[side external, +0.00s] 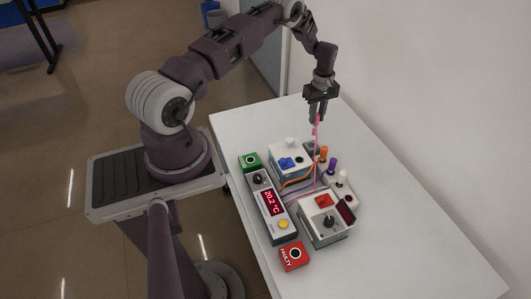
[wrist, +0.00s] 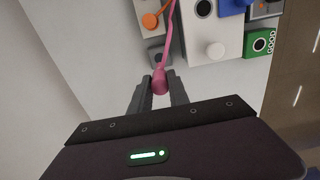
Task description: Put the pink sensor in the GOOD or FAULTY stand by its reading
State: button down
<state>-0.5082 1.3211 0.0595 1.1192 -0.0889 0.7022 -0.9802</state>
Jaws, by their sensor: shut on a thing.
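My gripper (side external: 317,117) is raised above the back part of the table, with its fingers pointing down. It is shut on the pink sensor (wrist: 160,84), and a pink cable (side external: 316,160) runs down from it to the devices. The green GOOD stand (side external: 248,161) is at the left of the devices, its round hole dark; it also shows in the wrist view (wrist: 259,44). The red FAULTY stand (side external: 290,261) is at the front, also with a dark hole. A long meter (side external: 262,191) between the stands shows a red reading that looks like 20.2 °C.
A white box with a blue part (side external: 287,162) stands behind the meter. Orange (side external: 323,153), purple (side external: 332,166) and white (side external: 342,177) pieces stand nearby. Loose cables cross the middle. The table's right side is clear.

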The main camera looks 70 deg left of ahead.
dwell(0.3)
jog(key=shift+r, duration=0.4)
notch_tip(320, 180, up, 5)
jog(key=shift+f, duration=0.1)
jog(key=shift+s+a+r, duration=0.2)
jog(key=shift+s+a, duration=0.1)
jog(key=shift+s, duration=0.15)
jog(key=s+a, duration=0.1)
jog(key=s, duration=2.3)
notch_tip(320, 180, down, 11)
jog(key=shift+w+f, duration=0.15)
jog(key=shift+w, duration=0.05)
